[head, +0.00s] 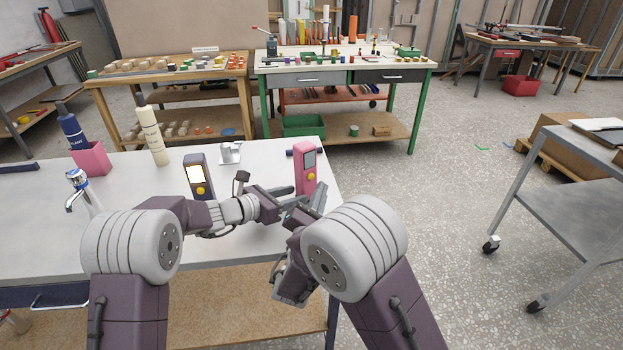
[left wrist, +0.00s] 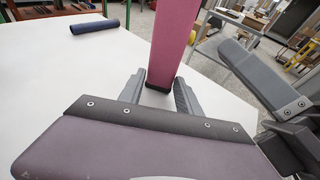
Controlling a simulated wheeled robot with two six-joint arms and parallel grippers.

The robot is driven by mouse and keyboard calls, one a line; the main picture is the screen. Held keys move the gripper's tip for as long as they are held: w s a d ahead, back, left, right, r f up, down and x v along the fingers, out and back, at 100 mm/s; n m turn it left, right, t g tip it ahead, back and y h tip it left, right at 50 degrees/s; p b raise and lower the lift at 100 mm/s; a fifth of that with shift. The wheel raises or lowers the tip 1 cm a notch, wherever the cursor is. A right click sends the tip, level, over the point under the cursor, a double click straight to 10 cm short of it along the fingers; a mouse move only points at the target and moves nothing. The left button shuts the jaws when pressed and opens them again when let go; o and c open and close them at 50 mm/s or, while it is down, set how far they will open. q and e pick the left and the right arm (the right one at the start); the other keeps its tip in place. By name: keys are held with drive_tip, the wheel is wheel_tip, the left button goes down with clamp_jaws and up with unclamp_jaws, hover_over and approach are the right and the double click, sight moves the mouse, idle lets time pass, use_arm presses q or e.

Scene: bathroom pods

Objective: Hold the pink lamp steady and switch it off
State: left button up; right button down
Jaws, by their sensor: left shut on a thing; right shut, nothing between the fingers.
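The pink lamp (head: 305,174) stands upright near the right end of the white table. Its small panel looks grey and unlit, with a yellow button below it. My left gripper (head: 288,191) is shut on the lamp's body from the left. In the left wrist view the lamp (left wrist: 173,45) rises between the two grey fingers (left wrist: 159,92). My right gripper (head: 314,204) is shut and empty, just in front of the lamp's lower part; whether it touches the lamp I cannot tell. It also shows in the left wrist view (left wrist: 250,75), right of the lamp.
A dark lamp (head: 198,178) with a bright panel and yellow button stands to the left. A silver stand (head: 230,153), a cream bottle (head: 151,132), a pink holder (head: 92,159) and a tap (head: 78,186) share the white table (head: 130,190). A dark blue roll (left wrist: 95,26) lies behind the pink lamp.

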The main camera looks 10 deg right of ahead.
drive_tip(key=shift+s+d, duration=0.35)
drive_tip(key=shift+s, duration=0.5)
drive_tip(key=shift+s+d, duration=0.35)
drive_tip(key=shift+s, duration=0.5)
use_arm(q)
drive_tip(key=o, duration=1.2)
